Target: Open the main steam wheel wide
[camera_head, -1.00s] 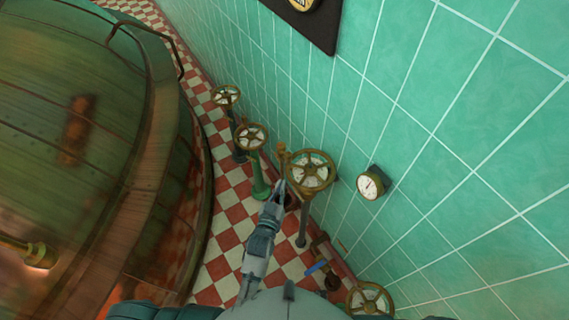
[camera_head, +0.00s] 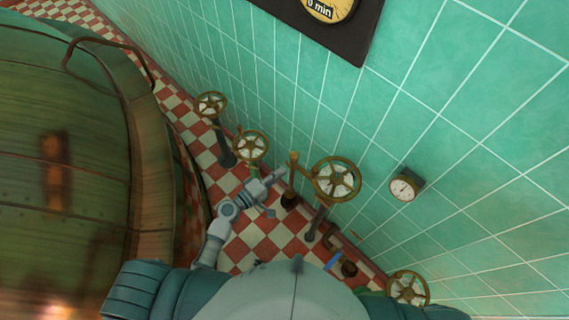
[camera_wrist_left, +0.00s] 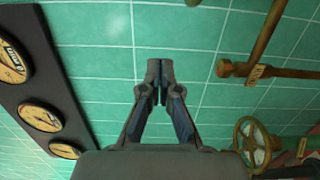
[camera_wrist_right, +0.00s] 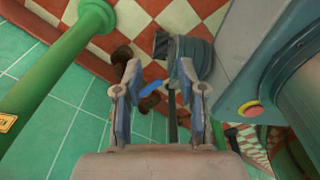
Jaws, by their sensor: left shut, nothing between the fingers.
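Several spoked brass handwheels stand along the tiled wall; I cannot read which is the main steam wheel. The largest-looking one (camera_head: 337,179) is right of centre in the head view, with a brass knob beside its rim. My left gripper (camera_head: 281,174) is left of this wheel in the picture and apart from its rim. In the left wrist view my left gripper (camera_wrist_left: 160,72) is shut and empty, and a brass wheel (camera_wrist_left: 257,143) shows at lower right. My right gripper (camera_wrist_right: 159,72) shows only in its wrist view, fingers apart and empty.
Two smaller wheels (camera_head: 211,104) (camera_head: 251,146) stand farther back, another (camera_head: 408,289) at lower right. A gauge (camera_head: 406,184) is on the wall. A green pipe (camera_wrist_right: 52,82) runs beside my right gripper.

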